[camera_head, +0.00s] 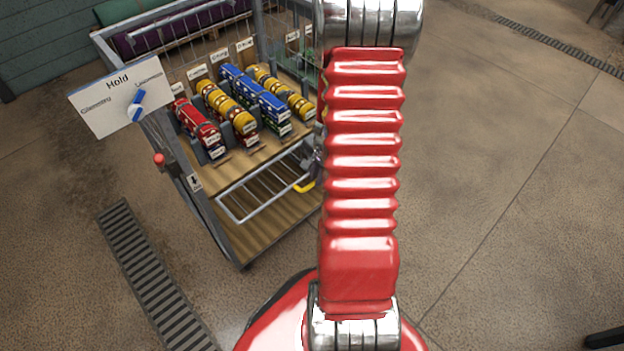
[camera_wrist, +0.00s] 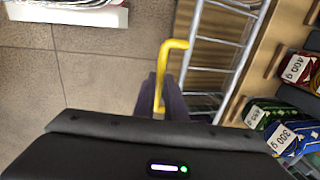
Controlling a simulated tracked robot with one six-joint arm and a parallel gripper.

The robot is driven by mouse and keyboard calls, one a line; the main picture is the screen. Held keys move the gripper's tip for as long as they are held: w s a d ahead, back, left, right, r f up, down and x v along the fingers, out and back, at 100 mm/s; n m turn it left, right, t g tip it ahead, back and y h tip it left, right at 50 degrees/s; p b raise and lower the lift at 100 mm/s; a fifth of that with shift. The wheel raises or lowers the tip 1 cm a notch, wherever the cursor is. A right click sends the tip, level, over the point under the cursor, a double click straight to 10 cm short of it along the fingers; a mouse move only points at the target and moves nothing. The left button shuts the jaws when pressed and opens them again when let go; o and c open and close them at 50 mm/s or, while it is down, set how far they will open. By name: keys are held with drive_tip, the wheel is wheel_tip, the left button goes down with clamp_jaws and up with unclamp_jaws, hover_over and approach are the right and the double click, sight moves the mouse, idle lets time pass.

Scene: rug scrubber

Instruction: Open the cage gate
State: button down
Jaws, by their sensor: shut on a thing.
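The cage gate (camera_head: 232,208) is a silver barred panel at the front of the cage's lower level. It also shows in the wrist view (camera_wrist: 190,52). Its yellow handle (camera_head: 304,187) is at the gate's right end, partly hidden by my arm. In the wrist view the yellow handle (camera_wrist: 174,44) runs down between the dark fingers of my gripper (camera_wrist: 160,98). My gripper is shut on this handle. In the head view my arm hides most of the gripper. I cannot tell whether the gate has swung from its frame.
The cage holds rows of red, yellow and blue packs (camera_head: 228,105) on a wooden shelf. A "Hold" sign (camera_head: 112,108) with a blue knob stands at its left, above a red-knobbed lever (camera_head: 159,159). A floor grate (camera_head: 150,270) lies left.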

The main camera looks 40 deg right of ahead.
drive_tip(key=shift+w+r, duration=0.3)
drive_tip(key=shift+r, duration=0.25)
drive_tip(key=shift+w+r, duration=0.3)
drive_tip(key=shift+r, duration=0.2)
drive_tip(key=c, duration=1.8)
unclamp_jaws()
drive_tip(key=shift+f, duration=0.1)
drive_tip(key=shift+s, duration=0.1)
wheel_tip(320, 180, up, 13)
drive_tip(key=s, duration=0.2)
drive_tip(key=shift+s+r, duration=0.2)
drive_tip(key=shift+s, duration=0.1)
